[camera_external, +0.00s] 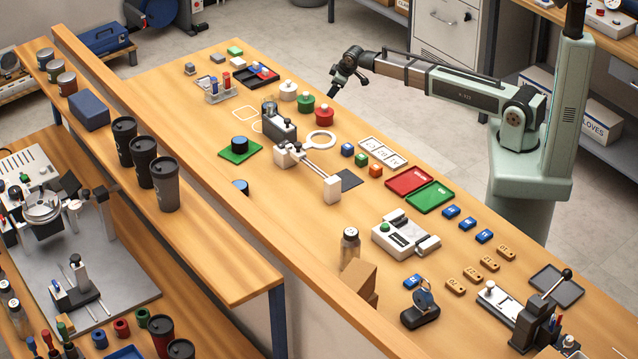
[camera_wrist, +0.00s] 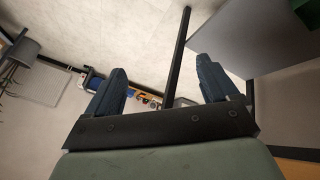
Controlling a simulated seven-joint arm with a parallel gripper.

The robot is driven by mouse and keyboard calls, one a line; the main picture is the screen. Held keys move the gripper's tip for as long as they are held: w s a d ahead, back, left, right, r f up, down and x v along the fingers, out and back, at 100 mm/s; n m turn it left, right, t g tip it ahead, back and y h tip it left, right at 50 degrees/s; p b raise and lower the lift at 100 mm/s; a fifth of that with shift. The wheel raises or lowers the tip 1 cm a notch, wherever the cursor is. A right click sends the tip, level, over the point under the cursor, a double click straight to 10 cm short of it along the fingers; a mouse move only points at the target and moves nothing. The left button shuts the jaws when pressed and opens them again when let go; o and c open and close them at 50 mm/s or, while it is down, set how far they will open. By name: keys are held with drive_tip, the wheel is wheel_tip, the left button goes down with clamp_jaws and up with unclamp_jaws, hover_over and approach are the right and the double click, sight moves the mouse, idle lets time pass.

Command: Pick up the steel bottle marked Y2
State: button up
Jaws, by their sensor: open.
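A small steel bottle (camera_external: 349,246) with a dark, white-marked cap stands upright on the long wooden bench, beside a cardboard box. Another steel bottle (camera_external: 18,316) stands at the lower left edge, with part of a similar one above it. I cannot read Y2 on any of them. My gripper (camera_external: 338,82) is in the air at the far side of the bench, well away from the bottles. In the wrist view its two blue-grey fingers (camera_wrist: 161,70) are spread apart with nothing between them. No bottle can be made out in the wrist view.
Tall dark lidded cups (camera_external: 165,184) stand on the raised shelf (camera_external: 215,262). The cardboard box (camera_external: 358,282), a white device (camera_external: 405,236) and a black key holder (camera_external: 420,308) surround the bench bottle. Red and green trays (camera_external: 430,197) lie farther back.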

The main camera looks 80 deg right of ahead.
drive_tip(key=w+d+r+t+h, duration=0.1)
drive_tip(key=w+d+r+t, duration=0.2)
drive_tip(key=r, duration=0.7)
drive_tip(key=w+a+r+n+t, duration=0.1)
drive_tip(key=w+a+r+n, duration=0.1)
drive_tip(key=w+a+r, duration=0.55)
drive_tip(key=w+a+r+n+t+y, duration=0.15)
drive_tip(key=w+a+r, duration=0.25)
drive_tip(key=a, duration=0.6)
drive_tip(key=w+a+r+n+t+y, duration=0.1)
drive_tip(key=w+a+r+n, duration=0.15)
drive_tip(key=a+r, duration=0.45)
drive_tip(key=w+a+r+n+t+y, duration=0.15)
drive_tip(key=w+a, duration=0.25)
drive_tip(key=a, duration=0.8)
drive_tip(key=s+a+n+g+y, duration=0.2)
drive_tip(key=a+g+y, duration=0.1)
drive_tip(key=a, duration=1.6)
drive_tip(key=n+g+y, duration=0.3)
drive_tip(key=n+g, duration=0.7)
approach(351, 243)
drive_tip(key=x, duration=0.3)
drive_tip(key=d+x, duration=0.1)
drive_tip(key=x, duration=0.6)
drive_tip(key=shift+w+d+f, duration=0.1)
drive_tip(key=shift+f, duration=0.45)
drive_tip(key=c, duration=1.1)
